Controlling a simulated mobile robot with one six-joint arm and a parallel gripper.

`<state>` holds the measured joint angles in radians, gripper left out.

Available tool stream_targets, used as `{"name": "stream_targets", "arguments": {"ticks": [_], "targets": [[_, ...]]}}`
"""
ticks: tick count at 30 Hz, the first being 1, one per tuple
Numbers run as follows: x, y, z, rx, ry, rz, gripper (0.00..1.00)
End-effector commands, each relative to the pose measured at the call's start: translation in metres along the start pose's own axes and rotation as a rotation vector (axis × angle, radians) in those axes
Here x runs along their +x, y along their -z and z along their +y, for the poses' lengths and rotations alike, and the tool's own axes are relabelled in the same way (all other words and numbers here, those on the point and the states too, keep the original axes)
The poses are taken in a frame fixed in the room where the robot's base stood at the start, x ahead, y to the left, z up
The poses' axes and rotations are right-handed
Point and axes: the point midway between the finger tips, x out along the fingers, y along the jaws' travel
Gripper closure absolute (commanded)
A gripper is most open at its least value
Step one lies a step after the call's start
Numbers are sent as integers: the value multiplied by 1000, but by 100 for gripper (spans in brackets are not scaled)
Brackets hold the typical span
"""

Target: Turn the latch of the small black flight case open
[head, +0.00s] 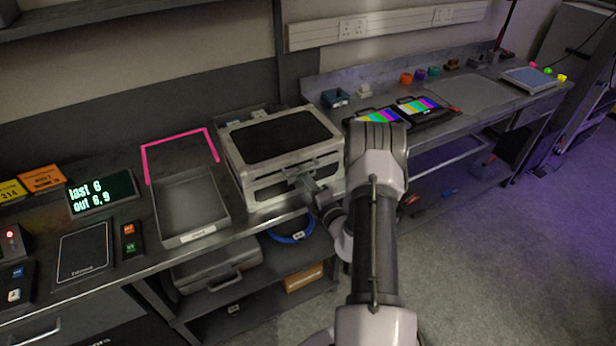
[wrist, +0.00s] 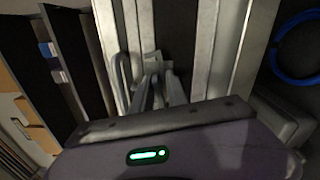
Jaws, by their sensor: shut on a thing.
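The small black flight case (head: 275,138) stands on the bench, lid down, with a black top panel and pale metal edges. Its front faces the aisle and carries a handle. In the wrist view the case front (wrist: 205,45) shows as pale metal strips.
An empty grey tray (head: 190,203) lies left of the case, near a pink outline (head: 180,150). Two colour-bar screens (head: 418,106) lie to the right. A shelf below holds a blue cable coil (head: 290,232) and a grey case (head: 215,268). The aisle floor at right is clear.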

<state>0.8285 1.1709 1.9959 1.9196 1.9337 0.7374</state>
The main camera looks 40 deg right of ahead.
Motion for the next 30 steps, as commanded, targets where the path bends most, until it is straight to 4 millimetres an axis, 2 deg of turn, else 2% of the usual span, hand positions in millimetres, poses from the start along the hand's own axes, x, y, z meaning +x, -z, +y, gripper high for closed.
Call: {"name": "stream_targets", "arguments": {"ticks": [1,12,29,30], "targets": [[3,-1,9,25,-15,3,100],[4,-2,7,177,-18,0,100],[4,-4,6,205,-19,-3,100],[4,-4,6,205,-19,-3,79]]}}
